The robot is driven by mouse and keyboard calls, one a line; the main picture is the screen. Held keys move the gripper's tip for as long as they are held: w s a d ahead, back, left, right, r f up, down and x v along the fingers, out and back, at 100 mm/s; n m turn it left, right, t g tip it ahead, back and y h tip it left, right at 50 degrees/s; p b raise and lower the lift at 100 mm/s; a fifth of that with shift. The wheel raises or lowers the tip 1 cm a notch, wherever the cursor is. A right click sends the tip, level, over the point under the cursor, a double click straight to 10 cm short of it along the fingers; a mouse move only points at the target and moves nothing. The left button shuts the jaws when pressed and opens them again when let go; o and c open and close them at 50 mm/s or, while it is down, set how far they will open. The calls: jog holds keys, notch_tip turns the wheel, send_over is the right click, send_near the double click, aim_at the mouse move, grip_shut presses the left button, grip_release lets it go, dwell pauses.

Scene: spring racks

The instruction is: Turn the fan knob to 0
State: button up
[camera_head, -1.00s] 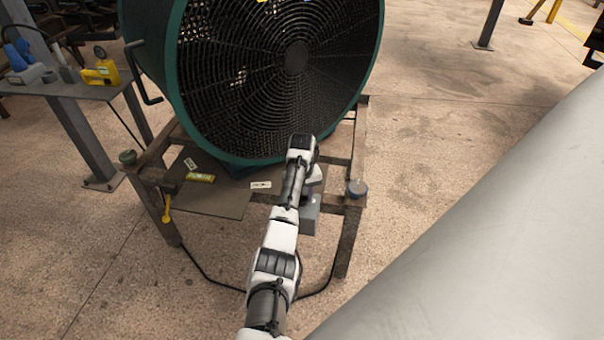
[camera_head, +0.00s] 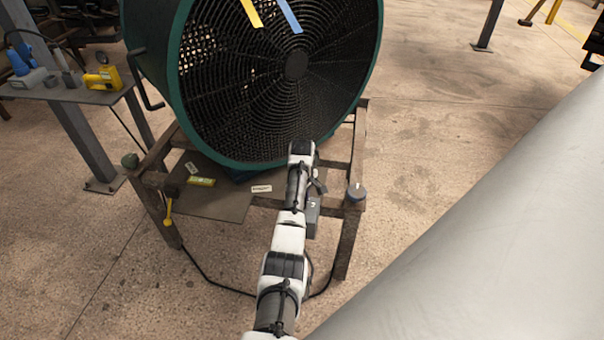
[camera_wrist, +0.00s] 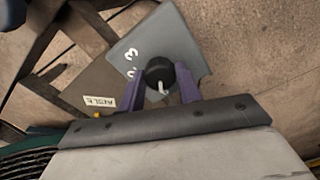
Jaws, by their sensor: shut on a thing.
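The fan knob (camera_wrist: 159,72) is a round black knob with a white pointer mark on a grey control box (camera_wrist: 190,35). In the wrist view the pointer faces down toward my gripper's palm. White digits, one a 3, show on the box left of the knob. My gripper (camera_wrist: 160,85) has its purple fingers on both sides of the knob and is shut on it. In the head view the box (camera_head: 313,218) shows beside my arm, while the knob is hidden. The big fan (camera_head: 296,66) has a green rim and a dark grille.
Yellow (camera_head: 251,12) and blue (camera_head: 290,15) ribbons hang over the grille. A side table (camera_head: 65,92) with tools stands at left. Open floor lies right.

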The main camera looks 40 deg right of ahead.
dwell(0.5)
jog(key=o, duration=1)
notch_tip(320, 180, up, 14)
jog(key=b, duration=0.1)
jog(key=shift+f, duration=0.1)
